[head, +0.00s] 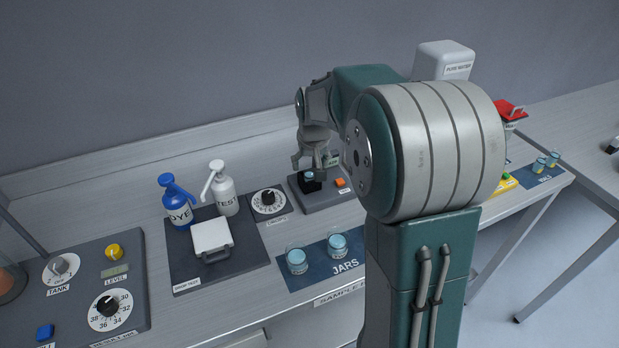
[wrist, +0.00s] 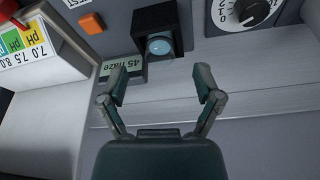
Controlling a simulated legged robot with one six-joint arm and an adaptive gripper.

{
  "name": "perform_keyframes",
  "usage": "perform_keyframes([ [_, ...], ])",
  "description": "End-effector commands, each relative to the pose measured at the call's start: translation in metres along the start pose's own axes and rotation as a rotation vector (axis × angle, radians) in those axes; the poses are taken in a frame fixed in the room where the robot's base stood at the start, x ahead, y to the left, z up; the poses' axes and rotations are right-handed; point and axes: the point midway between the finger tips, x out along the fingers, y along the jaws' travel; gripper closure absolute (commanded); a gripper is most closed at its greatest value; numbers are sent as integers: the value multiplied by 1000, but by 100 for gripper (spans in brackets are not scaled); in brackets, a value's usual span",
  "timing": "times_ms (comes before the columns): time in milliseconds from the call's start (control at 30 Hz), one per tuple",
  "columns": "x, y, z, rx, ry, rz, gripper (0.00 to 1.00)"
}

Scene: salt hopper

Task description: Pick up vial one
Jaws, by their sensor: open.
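My gripper (head: 312,160) is open and empty, pointing down just above a black holder (head: 311,187) on a grey device at the back of the bench. A round, pale blue top (head: 309,174) shows in the holder. In the wrist view this round thing (wrist: 159,46) sits in the holder's opening, ahead of my open fingers (wrist: 161,84) and roughly centred between them, apart from both. Two small vials, a left one (head: 539,165) and a right one (head: 553,159), stand on a blue mat (head: 541,178) at the right. No number is readable on any vial.
Two jars (head: 297,261) (head: 338,246) stand on the jars mat (head: 327,277). A dye bottle (head: 178,202), a test bottle (head: 223,188) and a white box (head: 212,238) are to the left. A pure water container (head: 444,62) stands behind my arm, which hides the bench's middle.

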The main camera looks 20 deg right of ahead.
Motion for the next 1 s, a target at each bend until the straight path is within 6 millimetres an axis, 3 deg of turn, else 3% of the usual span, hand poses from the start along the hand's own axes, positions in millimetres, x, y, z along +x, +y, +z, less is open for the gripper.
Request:
perform_keyframes([
  [167,24,0,0,0,-3,0,17],
  [433,27,1,0,0,0,0,17],
  [467,27,1,0,0,0,0,26],
  [500,27,1,0,0,0,0,44],
  [633,27,0,0,0,0,0,100],
  [1000,26,0,0,0,-1,0,100],
])
